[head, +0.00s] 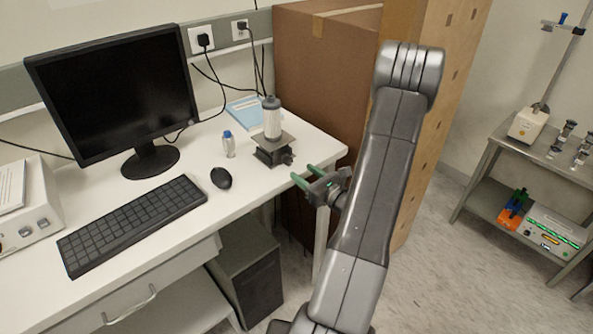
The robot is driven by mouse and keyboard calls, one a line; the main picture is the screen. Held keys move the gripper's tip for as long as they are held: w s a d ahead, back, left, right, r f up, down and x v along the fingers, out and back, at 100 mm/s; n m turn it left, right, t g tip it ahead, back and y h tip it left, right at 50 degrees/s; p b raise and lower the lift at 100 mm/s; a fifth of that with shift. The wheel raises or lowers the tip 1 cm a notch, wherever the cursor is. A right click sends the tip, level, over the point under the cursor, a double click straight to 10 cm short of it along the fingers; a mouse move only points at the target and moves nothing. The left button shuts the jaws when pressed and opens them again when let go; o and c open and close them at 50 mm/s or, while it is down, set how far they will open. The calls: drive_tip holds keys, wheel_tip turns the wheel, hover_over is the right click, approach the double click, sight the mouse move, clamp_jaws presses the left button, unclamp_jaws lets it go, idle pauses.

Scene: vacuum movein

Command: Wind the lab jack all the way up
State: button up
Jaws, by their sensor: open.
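The lab jack (275,148) stands on the white desk near its right end. It looks low, with a dark body and a grey top plate. A grey-white cylinder with a dark cap (272,118) stands upright on the plate. A dark knob (288,159) shows on the jack's right front side. My gripper (304,177) has green-tipped fingers and is open and empty. It is in front of and to the right of the jack, by the desk's front edge, apart from the knob. My arm comes in from the lower right.
A small blue-capped bottle (229,145) stands left of the jack, with a mouse (221,178), keyboard (131,224) and monitor (114,88) further left. A blue booklet (245,111) lies behind. Large cardboard boxes (322,75) stand behind the desk's right end. A metal cart (482,178) stands far right.

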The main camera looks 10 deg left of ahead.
sight(290, 163)
drive_tip(key=b+v, duration=0.1)
drive_tip(key=v, duration=0.7)
drive_tip(key=shift+s, duration=0.15)
drive_tip(key=p+x, duration=0.3)
drive_tip(key=x, duration=1)
drive_tip(key=shift+w+a, duration=0.25)
drive_tip(key=shift+d, duration=0.1)
